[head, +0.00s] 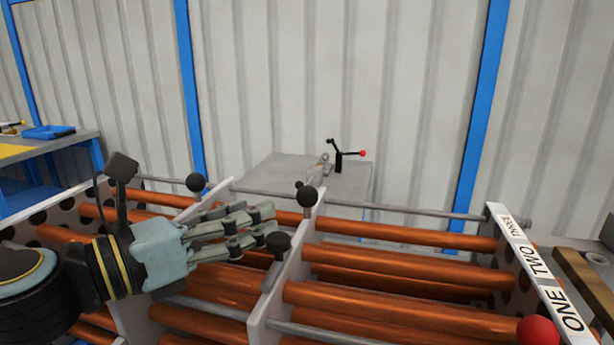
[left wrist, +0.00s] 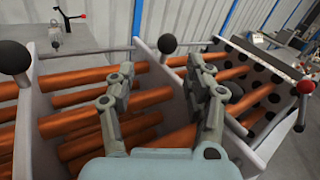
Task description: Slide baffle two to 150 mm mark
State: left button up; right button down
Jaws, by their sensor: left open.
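A pale baffle plate (head: 297,262) stands upright across the copper tubes in the middle of the head view, with black ball knobs (head: 307,196) near its top. Another pale baffle (head: 214,192) with a black knob (head: 196,182) stands farther left. I cannot tell which is baffle two. My left gripper (head: 266,226) is open, its fingers pointing right towards the middle baffle. In the left wrist view its fingers (left wrist: 160,76) are apart, with a black knob (left wrist: 167,44) showing between and above the tips. Contact is unclear. No 150 mm mark is legible. My right gripper is out of view.
An end plate (head: 537,266) labelled ONE, TWO, THREE and a red ball (head: 538,332) stand at the right. Copper tubes (head: 400,258) run across the frame. A grey table (head: 276,172) with a black clamp (head: 339,160) stands behind. A blue-framed bench (head: 60,146) is at left.

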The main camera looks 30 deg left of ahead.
aim_at(299, 201)
pick_arm(q)
jog(key=w+d+p, duration=0.1)
jog(key=p, duration=0.1)
jog(key=w+d+r+p, duration=0.1)
jog(key=w+p, duration=0.1)
jog(key=p, duration=0.1)
jog(key=p+x, duration=0.1)
jog(key=x, duration=0.1)
jog(key=p+x, duration=0.1)
jog(key=x, duration=0.1)
jog(key=f+p+x, duration=0.1)
jog(key=x, duration=0.1)
jog(key=shift+w+d, duration=0.1)
jog(key=shift+c, duration=0.2)
grip_shut()
